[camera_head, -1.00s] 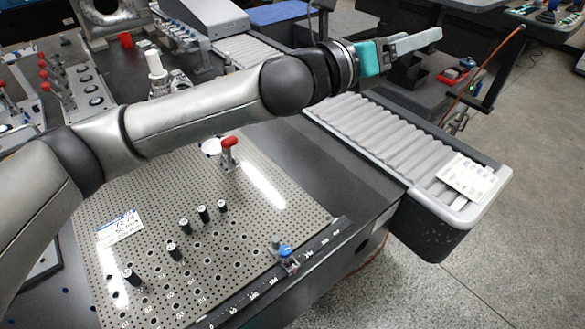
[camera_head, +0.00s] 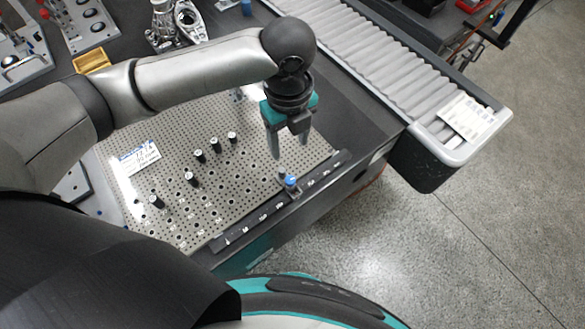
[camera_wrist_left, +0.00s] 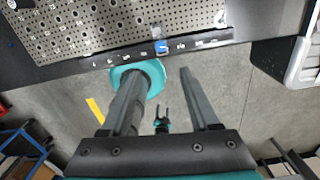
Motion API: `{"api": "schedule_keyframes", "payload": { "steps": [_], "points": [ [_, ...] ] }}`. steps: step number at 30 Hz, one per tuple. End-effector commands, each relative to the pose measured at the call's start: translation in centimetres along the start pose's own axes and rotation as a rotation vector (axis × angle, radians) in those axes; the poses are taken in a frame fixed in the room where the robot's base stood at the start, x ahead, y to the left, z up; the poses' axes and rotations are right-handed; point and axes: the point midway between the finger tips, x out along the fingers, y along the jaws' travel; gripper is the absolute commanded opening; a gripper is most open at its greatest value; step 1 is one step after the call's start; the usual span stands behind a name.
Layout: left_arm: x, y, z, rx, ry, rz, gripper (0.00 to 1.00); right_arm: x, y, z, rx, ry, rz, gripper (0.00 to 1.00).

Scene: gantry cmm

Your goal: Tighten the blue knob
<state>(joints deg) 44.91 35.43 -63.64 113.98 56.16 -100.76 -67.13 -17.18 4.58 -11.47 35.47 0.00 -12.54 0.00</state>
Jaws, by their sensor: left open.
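The blue knob (camera_head: 291,181) sits on a small clamp on the dark numbered rail (camera_head: 262,213) along the front edge of the perforated plate (camera_head: 185,226). In the left wrist view the blue knob (camera_wrist_left: 161,46) is beyond the fingertips, roughly in line with the gap between them. My left gripper (camera_head: 289,150) points down, open and empty, above the plate's right part, just behind the knob in the head view. Its two fingers (camera_wrist_left: 161,74) are spread and apart from the knob. A small dark and teal gripper, apparently my right one (camera_wrist_left: 162,118), shows far below; its jaws are too small to judge.
Several black pegs (camera_head: 190,179) with light tops and a white label (camera_head: 139,158) are on the plate. A roller conveyor (camera_head: 385,70) with a white sheet (camera_head: 468,117) lies to the right. Open floor (camera_head: 440,240) is in front.

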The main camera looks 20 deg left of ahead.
Motion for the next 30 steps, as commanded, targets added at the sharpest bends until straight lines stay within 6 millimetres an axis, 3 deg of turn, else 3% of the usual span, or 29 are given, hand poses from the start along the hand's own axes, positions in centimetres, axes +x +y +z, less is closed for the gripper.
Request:
{"api": "schedule_keyframes", "payload": {
  "steps": [18, 24, 30],
  "points": [
    [12.0, 0.0, 0.0, 0.002, -0.001, 0.000, 0.62, 3.5, -0.1, 0.3, 0.000, 0.000, 0.000, 0.62],
    [14.4, 0.0, 0.0, 0.001, -0.001, -0.001, 0.62, 4.2, -0.1, 0.3, 0.000, 0.000, 0.000, 0.62],
    [15.0, -0.1, 0.1, 0.003, -0.003, -0.003, 0.62, 4.3, -0.1, 0.3, 0.001, 0.000, 0.000, 0.62]
  ]
}}
